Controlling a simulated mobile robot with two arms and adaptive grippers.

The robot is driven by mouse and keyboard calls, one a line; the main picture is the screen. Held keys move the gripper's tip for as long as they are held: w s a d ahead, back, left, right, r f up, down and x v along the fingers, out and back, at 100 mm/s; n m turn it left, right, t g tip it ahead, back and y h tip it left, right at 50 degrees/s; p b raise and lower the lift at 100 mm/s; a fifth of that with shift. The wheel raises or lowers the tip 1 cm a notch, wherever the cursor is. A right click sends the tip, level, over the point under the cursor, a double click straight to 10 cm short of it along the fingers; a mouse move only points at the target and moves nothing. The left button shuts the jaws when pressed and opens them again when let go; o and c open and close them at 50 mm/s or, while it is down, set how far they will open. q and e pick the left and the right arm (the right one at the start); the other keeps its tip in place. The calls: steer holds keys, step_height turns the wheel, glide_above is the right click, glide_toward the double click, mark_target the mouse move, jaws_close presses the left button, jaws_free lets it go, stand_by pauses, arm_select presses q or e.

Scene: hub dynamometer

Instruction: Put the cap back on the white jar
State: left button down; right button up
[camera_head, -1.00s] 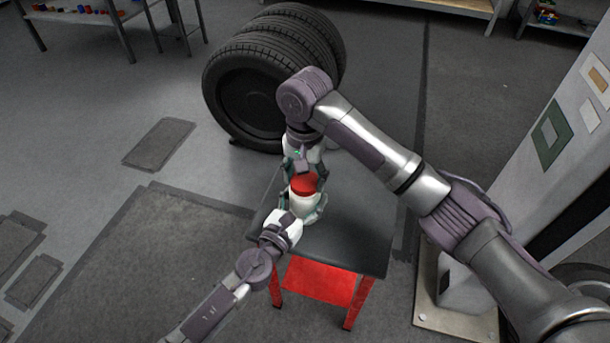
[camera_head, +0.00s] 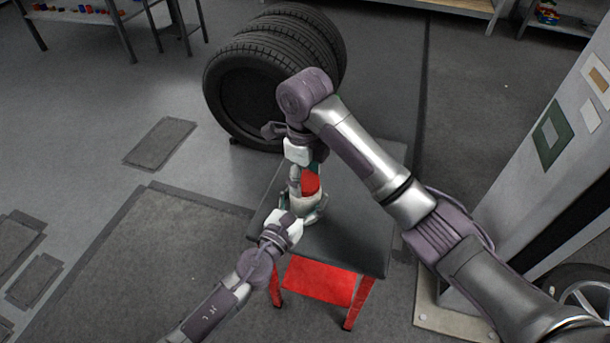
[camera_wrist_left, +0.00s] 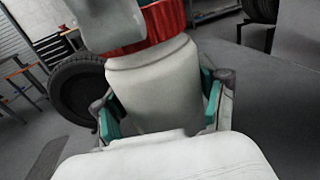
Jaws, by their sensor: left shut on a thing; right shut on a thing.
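The white jar (camera_head: 300,204) stands on the black top of a small red-legged table. My left gripper (camera_head: 305,213) is shut around the jar's body; its teal-padded fingers flank the jar (camera_wrist_left: 155,90) in the left wrist view. The red cap (camera_head: 311,184) is at the jar's mouth, and its ribbed side (camera_wrist_left: 165,22) shows above the white neck in the left wrist view. My right gripper (camera_head: 308,178) comes from above and is shut on the cap, hiding part of it. I cannot tell whether the cap is fully seated.
The table top (camera_head: 350,240) is bare around the jar. Several stacked tyres (camera_head: 270,75) stand just behind the table. A pale machine cabinet (camera_head: 545,150) rises at the right. Open floor lies to the left.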

steer(key=o, duration=0.7)
steer(key=shift+c, duration=0.2)
